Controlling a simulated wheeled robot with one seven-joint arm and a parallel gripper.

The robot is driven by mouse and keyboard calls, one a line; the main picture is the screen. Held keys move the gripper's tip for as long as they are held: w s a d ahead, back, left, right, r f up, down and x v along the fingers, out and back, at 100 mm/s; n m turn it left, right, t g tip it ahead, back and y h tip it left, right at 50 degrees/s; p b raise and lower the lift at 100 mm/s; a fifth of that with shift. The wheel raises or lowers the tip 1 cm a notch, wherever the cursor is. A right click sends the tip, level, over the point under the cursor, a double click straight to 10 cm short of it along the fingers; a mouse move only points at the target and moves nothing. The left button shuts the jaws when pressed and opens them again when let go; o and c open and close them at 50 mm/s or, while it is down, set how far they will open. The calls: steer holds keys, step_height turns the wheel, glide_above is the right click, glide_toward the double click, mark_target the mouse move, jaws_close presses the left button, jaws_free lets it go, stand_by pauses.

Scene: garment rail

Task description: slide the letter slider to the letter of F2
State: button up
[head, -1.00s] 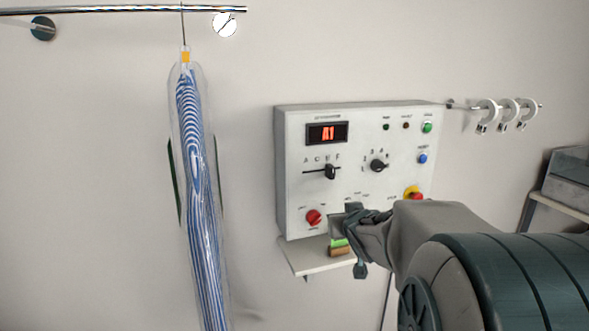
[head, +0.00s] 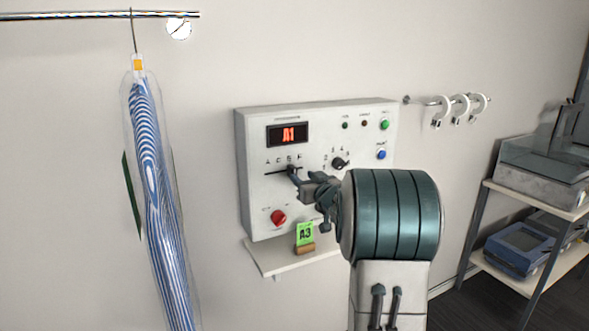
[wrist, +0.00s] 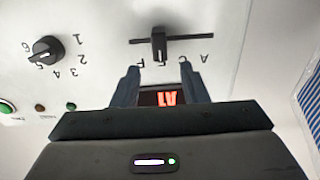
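The letter slider's black knob (wrist: 158,42) sits on a dark slot in the wall panel (head: 350,125), near the third letter, just short of F, in the upside-down wrist view. The red display (head: 288,135) reads A1. My gripper (head: 293,174) is in front of the slider in the head view and partly hides the knob. In the wrist view my gripper (wrist: 159,72) has its two fingers apart, with nothing between them but the display behind. The knob is beyond the fingertips, roughly in line with their gap.
A rotary number knob (wrist: 46,50) is beside the slider. A red knob (head: 278,217) is below it. A green A3 card (head: 305,234) stands on a small shelf (head: 272,262). A bagged striped garment (head: 158,200) hangs at left. Hooks with rings (head: 460,108) are at right.

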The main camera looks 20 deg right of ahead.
mark_target(295, 171)
steer(key=w+p, duration=0.1)
steer(key=w, duration=0.5)
steer(key=shift+w+a, duration=0.1)
steer(key=shift+w, duration=0.2)
jaws_close()
